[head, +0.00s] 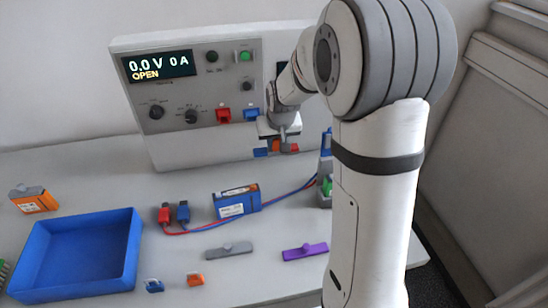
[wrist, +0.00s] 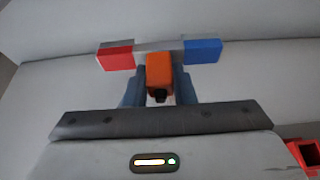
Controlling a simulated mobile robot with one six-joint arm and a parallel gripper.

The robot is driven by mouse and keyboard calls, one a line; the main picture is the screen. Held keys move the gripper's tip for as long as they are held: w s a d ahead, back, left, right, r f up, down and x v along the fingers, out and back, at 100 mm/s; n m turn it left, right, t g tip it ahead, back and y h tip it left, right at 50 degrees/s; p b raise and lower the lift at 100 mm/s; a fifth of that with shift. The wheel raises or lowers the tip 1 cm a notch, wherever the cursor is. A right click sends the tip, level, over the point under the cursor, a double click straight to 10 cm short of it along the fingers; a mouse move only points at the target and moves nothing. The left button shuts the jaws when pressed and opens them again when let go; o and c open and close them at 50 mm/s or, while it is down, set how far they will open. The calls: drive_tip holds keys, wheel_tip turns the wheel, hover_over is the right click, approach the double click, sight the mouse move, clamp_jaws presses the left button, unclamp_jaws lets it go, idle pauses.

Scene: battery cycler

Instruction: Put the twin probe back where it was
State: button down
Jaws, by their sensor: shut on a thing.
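The twin probe shows in the wrist view as an orange grip (wrist: 159,72) on a grey crossbar with a red block (wrist: 116,58) at the left end and a blue block (wrist: 203,51) at the right. My gripper (wrist: 158,88) is shut on the orange grip, one finger on each side. In the head view, my gripper (head: 277,137) holds the probe (head: 261,152) above the bench, in front of the cycler panel and right of its red socket (head: 223,115) and blue socket (head: 251,114). The probe's tips cannot be made out.
A blue battery (head: 237,202) with red and blue leads lies mid-bench. A blue tray (head: 133,255) and orange battery (head: 33,203) are at left. A grey bar (head: 228,250) and purple bar (head: 304,252) lie in front. My arm partly hides a stand (head: 325,170).

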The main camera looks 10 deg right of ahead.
sight(276, 153)
drive_tip(key=shift+s+a+f, duration=0.1)
drive_tip(key=shift+f, duration=2.9)
drive_tip(key=shift+f, duration=0.2)
drive_tip(key=c, duration=1.2)
unclamp_jaws()
drive_tip(key=shift+r, duration=0.2)
drive_tip(key=v, duration=1.1)
drive_tip(key=s+r, duration=0.1)
drive_tip(key=s, duration=1.1)
drive_tip(key=s+r+g, duration=0.1)
drive_tip(key=s+r, duration=0.1)
drive_tip(key=s, duration=0.9)
drive_tip(key=shift+s+r+g, duration=0.25)
drive_tip(key=shift+s+g, duration=0.05)
drive_tip(key=shift+s, duration=0.1)
